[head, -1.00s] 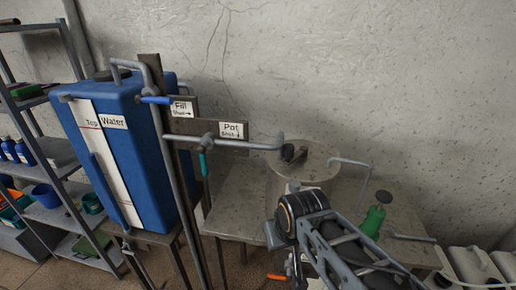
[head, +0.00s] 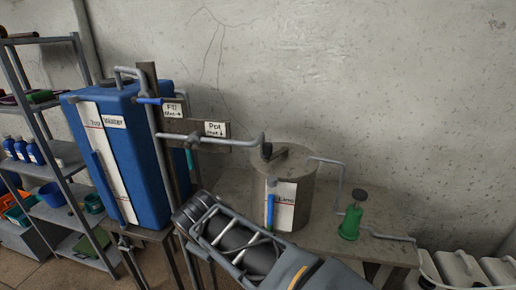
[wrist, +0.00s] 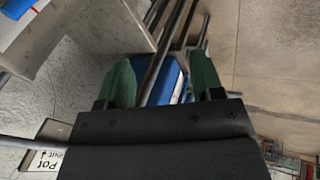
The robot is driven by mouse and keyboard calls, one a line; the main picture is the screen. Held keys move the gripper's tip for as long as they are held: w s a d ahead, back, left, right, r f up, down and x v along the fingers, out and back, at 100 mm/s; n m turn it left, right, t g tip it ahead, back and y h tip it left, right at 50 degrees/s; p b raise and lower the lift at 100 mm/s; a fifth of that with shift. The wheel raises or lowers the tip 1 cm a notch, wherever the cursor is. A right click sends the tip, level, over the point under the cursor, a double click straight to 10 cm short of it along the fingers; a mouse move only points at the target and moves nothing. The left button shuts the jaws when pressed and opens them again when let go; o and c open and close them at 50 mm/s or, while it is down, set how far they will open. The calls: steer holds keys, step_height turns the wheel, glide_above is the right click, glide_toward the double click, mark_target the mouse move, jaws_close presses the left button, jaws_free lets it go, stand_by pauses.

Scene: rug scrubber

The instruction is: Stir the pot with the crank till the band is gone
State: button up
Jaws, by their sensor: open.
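The pot (head: 306,208) is a grey cylinder on a table in the head view. A white label and a blue gauge strip (head: 270,212) are on its front. On its top is a bar with a dark knob (head: 266,151), which looks like the crank. The band cannot be made out. My gripper (wrist: 163,82) is open in the wrist view, its green fingers apart with nothing held. A grey post and a blue surface show beyond them. In the head view my arm crosses the bottom, left of and below the pot, and the gripper is not visible.
A blue water tank (head: 150,150) and pipes with a blue valve handle (head: 149,101) stand left of the pot. The Pot sign (head: 215,129) hangs between them. A green bottle-like object (head: 350,222) stands right of the pot. Shelves (head: 48,148) are at far left.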

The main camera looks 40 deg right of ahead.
steer(key=w+d+r+n+g+h+b, duration=0.1)
steer(key=w+d+r+n+h+b, duration=0.2)
steer(key=d+n+h, duration=0.65)
steer(key=n+h+b, duration=0.2)
steer(key=n+h, duration=0.3)
steer(key=n, duration=0.2)
glide_toward(270, 144)
steer(key=shift+t, duration=0.3)
steer(key=d+p, duration=0.1)
steer(key=d, duration=0.2)
steer(key=w+d, duration=0.1)
steer(key=d, duration=0.2)
steer(key=w+d+p, duration=0.1)
steer(key=d, duration=0.2)
steer(key=shift+d+f+p, duration=0.2)
steer(key=shift+d+p, duration=0.1)
steer(key=shift+d, duration=0.05)
steer(key=shift+w+d, duration=0.2)
steer(key=shift+d, duration=0.45)
steer(key=shift+c, duration=0.3)
jaws_close()
